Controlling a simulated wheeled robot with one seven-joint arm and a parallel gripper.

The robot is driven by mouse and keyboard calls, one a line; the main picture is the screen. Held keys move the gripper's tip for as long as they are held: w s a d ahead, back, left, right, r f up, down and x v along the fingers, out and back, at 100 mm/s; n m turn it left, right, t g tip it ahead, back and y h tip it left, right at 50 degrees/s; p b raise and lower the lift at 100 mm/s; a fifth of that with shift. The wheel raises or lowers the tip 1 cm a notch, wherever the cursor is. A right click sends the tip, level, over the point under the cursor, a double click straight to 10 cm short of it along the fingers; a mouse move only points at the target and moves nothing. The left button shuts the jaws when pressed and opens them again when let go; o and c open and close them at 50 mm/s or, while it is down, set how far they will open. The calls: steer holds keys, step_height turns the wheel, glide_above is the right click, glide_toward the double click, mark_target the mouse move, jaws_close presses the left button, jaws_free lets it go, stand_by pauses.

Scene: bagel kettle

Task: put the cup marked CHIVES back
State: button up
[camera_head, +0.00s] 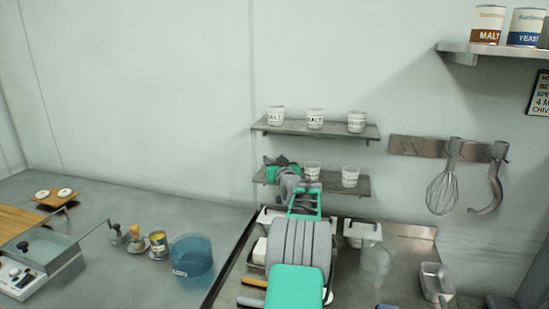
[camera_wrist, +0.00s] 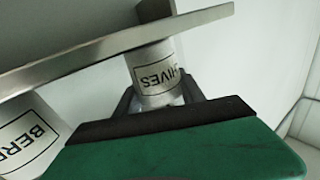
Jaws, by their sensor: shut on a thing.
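The cup marked CHIVES (camera_wrist: 157,76) is pale with a dark-framed label, held between the two dark fingers of my gripper (camera_wrist: 160,95) in the wrist view. Its lettering reads upside down there, and part of the word is out of sight. The cup's upper end in that picture meets the edge of a grey shelf board (camera_wrist: 90,52); I cannot tell whether they touch. In the head view my gripper (camera_head: 280,170) is at the left end of the lower shelf (camera_head: 362,186), and I cannot make out the held cup there.
A cup lettered BERR (camera_wrist: 28,135) is close left of my gripper in the wrist view. Two cups (camera_head: 312,171) (camera_head: 350,176) show at the lower shelf. Several cups line the upper shelf (camera_head: 290,127). A whisk (camera_head: 442,192) hangs to the right.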

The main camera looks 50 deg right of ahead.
steer(key=shift+f+b, duration=0.2)
steer(key=shift+b, duration=0.15)
steer(key=o, duration=1.3)
steer(key=shift+o, duration=0.2)
steer(key=shift+r, duration=0.15)
